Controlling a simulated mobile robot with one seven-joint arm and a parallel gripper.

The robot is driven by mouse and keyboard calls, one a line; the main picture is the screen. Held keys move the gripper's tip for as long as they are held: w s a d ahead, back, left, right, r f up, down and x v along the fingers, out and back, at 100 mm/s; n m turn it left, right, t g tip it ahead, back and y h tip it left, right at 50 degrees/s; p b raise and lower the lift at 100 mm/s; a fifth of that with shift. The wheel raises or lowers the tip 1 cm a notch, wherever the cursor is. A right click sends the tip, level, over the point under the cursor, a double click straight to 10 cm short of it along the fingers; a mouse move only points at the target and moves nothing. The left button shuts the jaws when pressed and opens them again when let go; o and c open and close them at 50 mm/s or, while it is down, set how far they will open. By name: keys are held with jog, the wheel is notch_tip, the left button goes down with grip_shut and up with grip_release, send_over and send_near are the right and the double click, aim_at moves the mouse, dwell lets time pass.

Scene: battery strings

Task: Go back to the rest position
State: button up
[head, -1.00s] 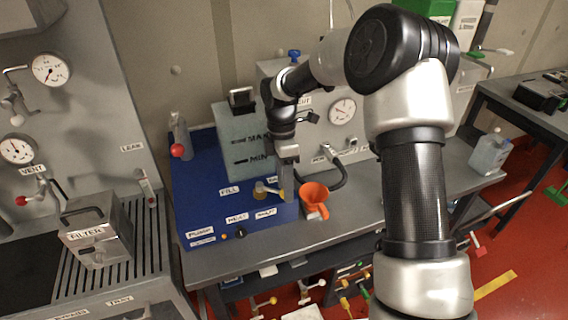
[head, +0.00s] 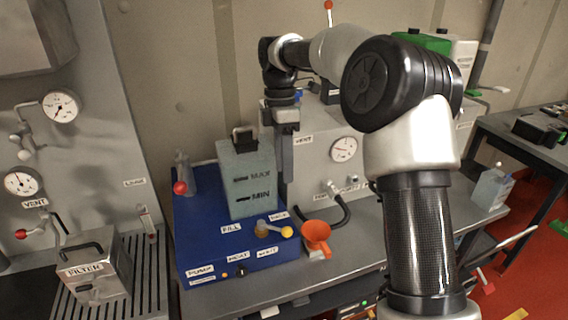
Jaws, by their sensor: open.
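My gripper (head: 284,185) hangs pointing down at the end of my arm, in front of the grey panel and to the right of the translucent tank (head: 248,183) marked MAX and MIN. It is open, and I see nothing held in it. It appears above and behind the yellow-ended valve handle (head: 286,232) and the FILL fitting (head: 261,227) on the blue unit (head: 205,235), apart from both. My arm's upper links cover part of the bench's right side.
A gauge (head: 343,149) is on the panel. A FILTER box (head: 88,275) sits at the left.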

jog(key=s+d+r+m+t, duration=0.45)
jog(key=s+r+m, duration=0.5)
jog(key=s, duration=0.45)
jog(key=s+d+f+m+t, duration=0.1)
jog(key=s+d+f+m, duration=0.1)
jog(key=s+m, duration=0.3)
jog(key=s+d+f+m+t, duration=0.2)
jog(key=s+m, duration=0.3)
jog(key=s, duration=0.4)
jog(key=shift+s+d+m, duration=0.15)
jog(key=shift+d+m, duration=0.2)
jog(key=shift+d, duration=0.2)
